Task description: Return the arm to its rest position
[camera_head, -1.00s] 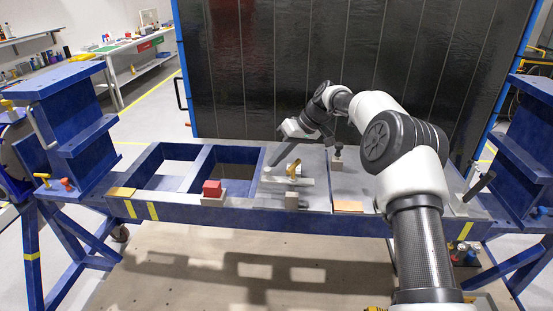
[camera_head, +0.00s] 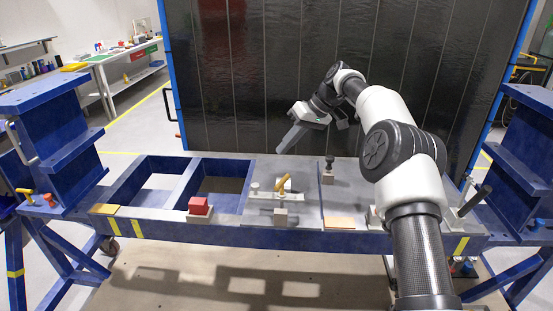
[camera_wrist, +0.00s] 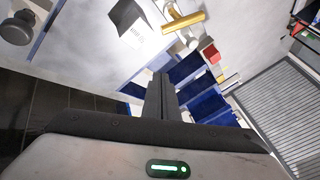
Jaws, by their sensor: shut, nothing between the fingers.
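My gripper (camera_head: 284,148) hangs above the far side of the blue jig's grey plate (camera_head: 262,178), in front of the dark panel. Its fingers are together with nothing between them, and it touches nothing that I can see. In the wrist view the closed fingers (camera_wrist: 162,98) point out over the plate and the frame's openings. My arm is bent at the elbow and reaches up and over the right part of the jig.
A toggle clamp with a yellow handle (camera_head: 281,183) stands on the plate below my gripper. A red block (camera_head: 199,206) sits at the front edge, left. A black knob (camera_head: 329,163) stands right of the clamp. The dark panel (camera_head: 240,80) rises behind. Air above the frame's openings is free.

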